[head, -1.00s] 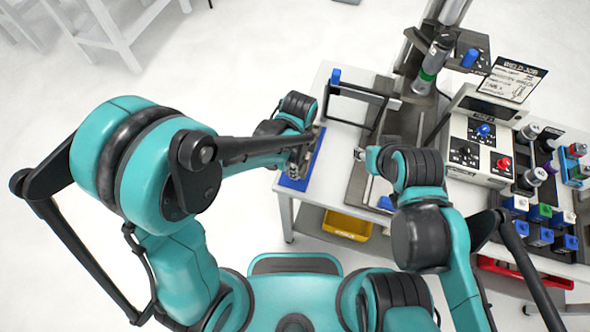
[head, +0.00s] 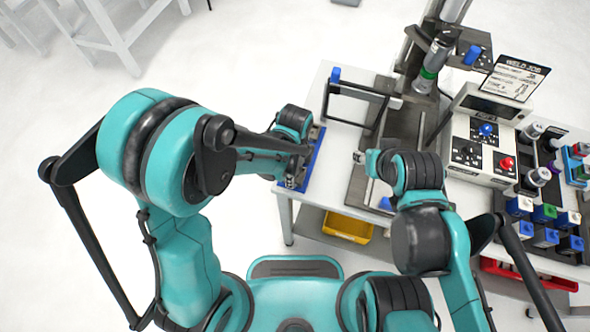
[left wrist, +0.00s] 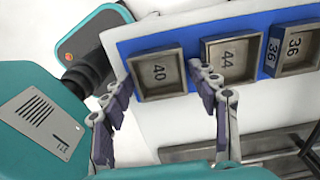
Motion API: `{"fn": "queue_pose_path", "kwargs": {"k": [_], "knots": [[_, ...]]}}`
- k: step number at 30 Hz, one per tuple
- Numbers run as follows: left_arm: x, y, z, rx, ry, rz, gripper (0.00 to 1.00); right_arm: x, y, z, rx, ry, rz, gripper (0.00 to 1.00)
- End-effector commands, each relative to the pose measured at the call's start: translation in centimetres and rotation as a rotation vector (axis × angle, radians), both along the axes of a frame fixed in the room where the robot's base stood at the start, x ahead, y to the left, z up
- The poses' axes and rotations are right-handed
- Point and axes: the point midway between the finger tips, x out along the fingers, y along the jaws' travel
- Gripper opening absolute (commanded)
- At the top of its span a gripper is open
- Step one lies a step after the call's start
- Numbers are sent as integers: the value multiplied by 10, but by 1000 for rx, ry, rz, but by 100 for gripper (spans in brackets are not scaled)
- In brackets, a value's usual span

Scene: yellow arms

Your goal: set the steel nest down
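Square steel nests sit in a row on a blue board in the left wrist view: one marked 40 (left wrist: 158,73), one marked 44 (left wrist: 231,61) and one marked 36 (left wrist: 296,48). The blue board (left wrist: 200,36) also shows in the head view (head: 314,160), partly hidden by my left arm. My left gripper (left wrist: 163,80) is open, its fingertips apart on either side of the nest marked 40; I cannot tell whether they touch it. In the head view my left gripper (head: 296,168) is low over the board. My right gripper (head: 361,157) is small there, its opening unclear.
A black frame (head: 350,92) and a grey fixture (head: 366,160) stand right of the board. A control box (head: 488,145) and several coloured blocks (head: 545,225) fill the table's right side. A yellow bin (head: 347,228) sits on the lower shelf.

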Motion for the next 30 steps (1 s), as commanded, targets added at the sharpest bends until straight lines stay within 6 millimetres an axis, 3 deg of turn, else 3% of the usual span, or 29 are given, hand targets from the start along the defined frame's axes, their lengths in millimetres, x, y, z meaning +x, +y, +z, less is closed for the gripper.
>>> {"fn": "queue_pose_path", "kwargs": {"k": [8,21,30], "knots": [[0,0,6,0,0,0,60,0,0,6,0,0,0,40],[0,0,96,0,0,0,60,0,0,33,0,0,0,40],[0,0,123,0,0,0,60,0,0,39,0,0,0,40]]}}
